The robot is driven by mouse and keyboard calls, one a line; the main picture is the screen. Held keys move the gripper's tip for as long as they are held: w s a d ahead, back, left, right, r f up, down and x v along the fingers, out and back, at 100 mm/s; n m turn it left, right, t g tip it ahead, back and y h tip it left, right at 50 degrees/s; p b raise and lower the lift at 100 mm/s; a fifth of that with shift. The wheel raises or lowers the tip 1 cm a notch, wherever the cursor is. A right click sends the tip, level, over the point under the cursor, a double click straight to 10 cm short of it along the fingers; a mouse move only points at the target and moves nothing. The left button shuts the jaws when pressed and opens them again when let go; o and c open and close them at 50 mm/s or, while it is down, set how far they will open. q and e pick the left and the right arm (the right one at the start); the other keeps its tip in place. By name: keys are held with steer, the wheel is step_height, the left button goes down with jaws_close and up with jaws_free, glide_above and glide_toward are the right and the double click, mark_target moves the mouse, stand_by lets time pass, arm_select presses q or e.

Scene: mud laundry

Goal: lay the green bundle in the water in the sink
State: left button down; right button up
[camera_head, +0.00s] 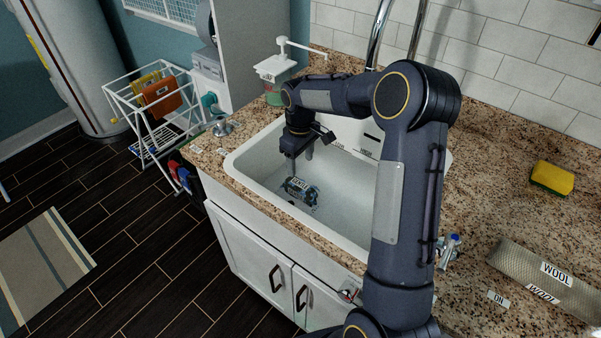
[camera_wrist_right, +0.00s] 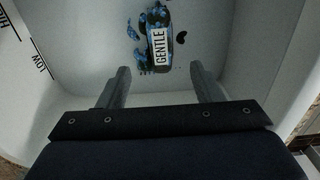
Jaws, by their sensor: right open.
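A bundle (camera_head: 300,190) labelled GENTLE lies in the white sink (camera_head: 345,228), near its left end. It looks blue and dark rather than clearly green, and it also shows in the right wrist view (camera_wrist_right: 158,20). My right gripper (camera_head: 302,157) points down into the sink above the bundle. In the right wrist view its two fingers (camera_wrist_right: 160,70) are apart with nothing between them, and the bundle lies beyond the tips. The water surface is hard to make out. My right arm hides part of the sink. My left gripper is not in view.
A soap dispenser (camera_head: 276,75) stands behind the sink's left end. On the right counter lie a beige WOOL bundle (camera_head: 522,268) and a yellow sponge (camera_head: 552,178). HIGH and LOW marks (camera_wrist_right: 30,38) show on the sink wall. A white rack (camera_head: 150,110) stands left.

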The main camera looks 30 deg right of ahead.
steer(key=s+a+r+m+t+y, duration=0.15)
steer(key=s+a+r, duration=0.25)
steer(key=s+r, duration=0.85)
steer(key=s+a+f+m+t+y, duration=0.1)
steer(key=s+a+m+t, duration=0.1)
steer(key=s, duration=0.6)
steer(key=s+a+f+m+t+y, duration=0.1)
steer(key=s+a+m+t, duration=0.1)
steer(key=s+a, duration=0.3)
steer(key=s, duration=0.4)
steer(key=shift+a+m, duration=0.3)
steer(key=shift+m, duration=0.05)
